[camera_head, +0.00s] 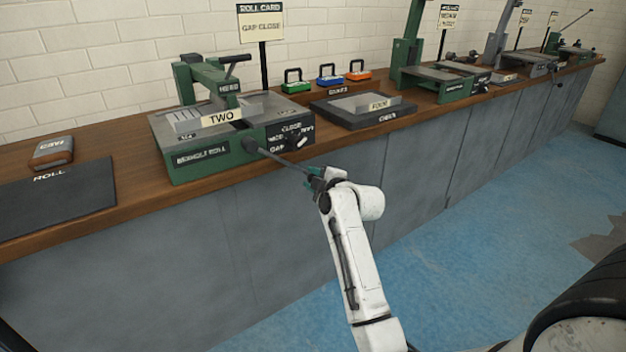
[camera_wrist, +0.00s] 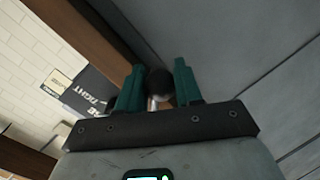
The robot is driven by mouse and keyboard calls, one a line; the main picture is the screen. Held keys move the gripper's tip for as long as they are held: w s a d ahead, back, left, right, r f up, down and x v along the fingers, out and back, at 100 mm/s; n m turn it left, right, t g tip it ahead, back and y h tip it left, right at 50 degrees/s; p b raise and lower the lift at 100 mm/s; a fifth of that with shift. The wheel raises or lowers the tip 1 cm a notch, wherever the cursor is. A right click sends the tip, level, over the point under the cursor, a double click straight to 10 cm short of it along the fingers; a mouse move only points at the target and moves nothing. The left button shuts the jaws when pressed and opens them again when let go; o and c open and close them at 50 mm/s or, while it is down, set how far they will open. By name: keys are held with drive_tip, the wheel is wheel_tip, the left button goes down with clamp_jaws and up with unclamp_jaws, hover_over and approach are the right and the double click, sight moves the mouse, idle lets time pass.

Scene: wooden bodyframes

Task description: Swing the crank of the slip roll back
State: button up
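The slip roll (camera_head: 205,150) is a green and grey machine on the bench, with a "TWO" tag on its top. Its crank (camera_head: 280,160) is a dark arm that runs from a round hub (camera_head: 250,145) on the front face out past the bench edge, to the lower right. My gripper (camera_head: 318,180) is at the crank's outer end. In the wrist view a dark round knob (camera_wrist: 159,82) sits between the two green fingers, which appear to press it from both sides. A short metal stem shows below the knob.
A roll card sign (camera_head: 262,22) reads "GAP CLOSE". A black mat (camera_head: 60,200) lies left. Other machines stand farther right. The bench front (camera_head: 200,260) is close to my arm; blue floor is clear.

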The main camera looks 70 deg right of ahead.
drive_tip(key=o, duration=0.4)
drive_tip(key=shift+s+d+r, duration=0.1)
drive_tip(key=shift+s+d, duration=0.2)
drive_tip(key=shift+w+a, duration=0.1)
drive_tip(key=p+v, duration=0.2)
drive_tip(key=v, duration=0.8)
drive_tip(key=shift+s+a, duration=0.25)
drive_tip(key=shift+s, duration=0.05)
